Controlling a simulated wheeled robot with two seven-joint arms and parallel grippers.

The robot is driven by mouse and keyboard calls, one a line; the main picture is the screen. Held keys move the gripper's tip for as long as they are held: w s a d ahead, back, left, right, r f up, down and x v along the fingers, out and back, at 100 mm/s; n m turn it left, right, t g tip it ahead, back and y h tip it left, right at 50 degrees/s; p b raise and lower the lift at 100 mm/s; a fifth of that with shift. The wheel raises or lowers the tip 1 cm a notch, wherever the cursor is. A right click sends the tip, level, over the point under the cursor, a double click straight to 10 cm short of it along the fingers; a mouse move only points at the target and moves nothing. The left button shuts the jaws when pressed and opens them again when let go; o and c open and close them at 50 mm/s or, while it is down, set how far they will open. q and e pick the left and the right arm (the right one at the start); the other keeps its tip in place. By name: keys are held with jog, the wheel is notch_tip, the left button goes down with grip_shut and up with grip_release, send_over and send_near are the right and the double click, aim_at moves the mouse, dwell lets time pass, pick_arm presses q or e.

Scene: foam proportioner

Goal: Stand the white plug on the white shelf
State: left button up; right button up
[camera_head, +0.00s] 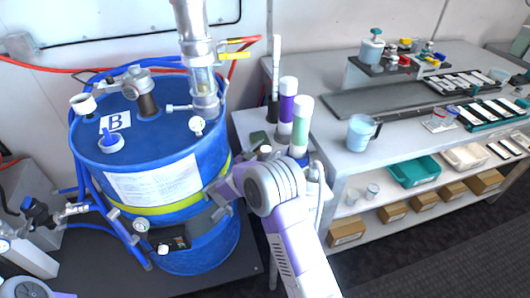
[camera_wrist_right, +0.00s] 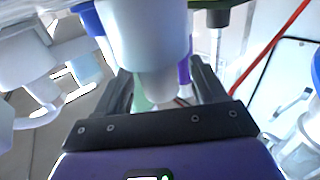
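My right gripper (camera_head: 216,201) is beside the front right of the blue drum in the head view, its grey fingers spread apart. In the right wrist view the two black fingers of the right gripper (camera_wrist_right: 163,88) also stand apart. A white tapered piece (camera_wrist_right: 148,35) hangs in front of them, with gaps around its narrow tip. It may be the white plug, but I cannot tell for sure. I cannot make out the plug in the head view. The white shelf (camera_head: 400,198) is under the bench at right. My left gripper is out of view.
The blue drum (camera_head: 205,150) with valves and hoses fills the left. A jug (camera_head: 360,133) stands on the bench.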

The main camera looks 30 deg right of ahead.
jog(key=shift+r, duration=0.1)
jog(key=shift+a+r, duration=0.1)
jog(key=shift+a, duration=0.1)
jog(key=p+v, duration=0.3)
jog(key=v, duration=0.8)
jog(key=shift+s+a, duration=0.2)
jog(key=shift+a, duration=0.05)
